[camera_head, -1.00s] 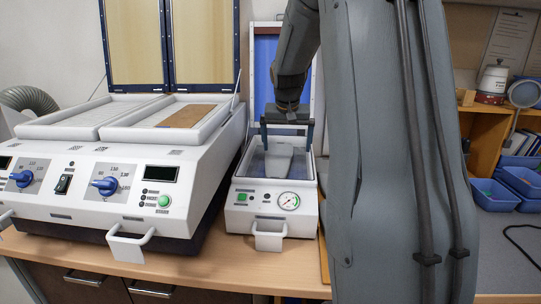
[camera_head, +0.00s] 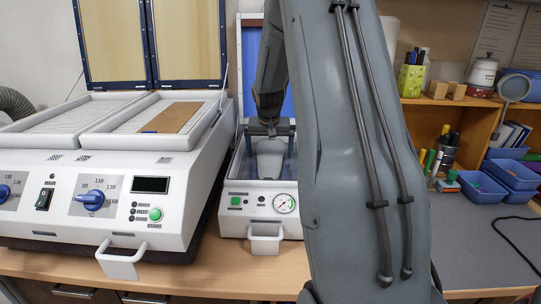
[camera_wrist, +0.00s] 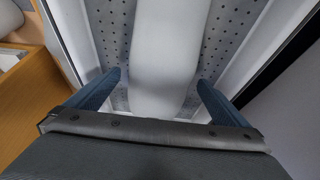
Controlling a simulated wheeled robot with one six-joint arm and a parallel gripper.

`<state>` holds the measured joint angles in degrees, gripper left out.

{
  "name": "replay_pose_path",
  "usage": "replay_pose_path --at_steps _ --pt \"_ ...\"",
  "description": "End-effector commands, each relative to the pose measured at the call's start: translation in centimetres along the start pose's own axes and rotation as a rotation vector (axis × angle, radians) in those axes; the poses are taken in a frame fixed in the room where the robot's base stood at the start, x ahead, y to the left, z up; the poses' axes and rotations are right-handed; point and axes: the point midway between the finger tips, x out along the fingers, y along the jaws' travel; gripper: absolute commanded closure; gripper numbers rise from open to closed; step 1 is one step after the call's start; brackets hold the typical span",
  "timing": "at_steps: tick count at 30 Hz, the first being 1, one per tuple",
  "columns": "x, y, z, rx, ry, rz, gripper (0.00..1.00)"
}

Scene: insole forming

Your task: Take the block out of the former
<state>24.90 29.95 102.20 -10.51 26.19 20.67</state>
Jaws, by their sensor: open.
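The former (camera_head: 262,200) is a small white machine with a gauge and a front handle, its blue-lined lid raised at the back. The block (camera_head: 270,160) is a pale grey, elongated piece lying inside the former. In the wrist view the block (camera_wrist: 168,45) lies on a perforated grey plate (camera_wrist: 112,30). My gripper (camera_head: 270,143) is over the former, with its blue fingers apart. In the wrist view my gripper (camera_wrist: 160,82) has one finger on each side of the block, with gaps visible. Whether the fingertips reach down beside the block is unclear.
A larger white heating machine (camera_head: 120,195) with an open lid stands close on the left. My arm covers the area right of the former. Blue bins (camera_head: 483,187) and a shelf stand farther right. The wooden table edge (camera_head: 200,265) in front is clear.

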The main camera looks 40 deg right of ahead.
Motion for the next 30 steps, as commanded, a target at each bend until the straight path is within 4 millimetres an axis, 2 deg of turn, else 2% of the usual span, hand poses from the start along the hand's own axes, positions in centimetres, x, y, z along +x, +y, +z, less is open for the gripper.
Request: replay_pose_path --at_steps 3,10,20,30 --pt "0.66 0.03 0.04 0.0 -0.001 0.0 0.0" --pt "0.78 0.0 0.0 0.0 0.0 0.0 0.0" --pt "0.76 0.0 0.0 0.0 0.0 0.0 0.54" --pt "0.47 -0.02 -0.21 0.001 0.003 -0.001 0.56"
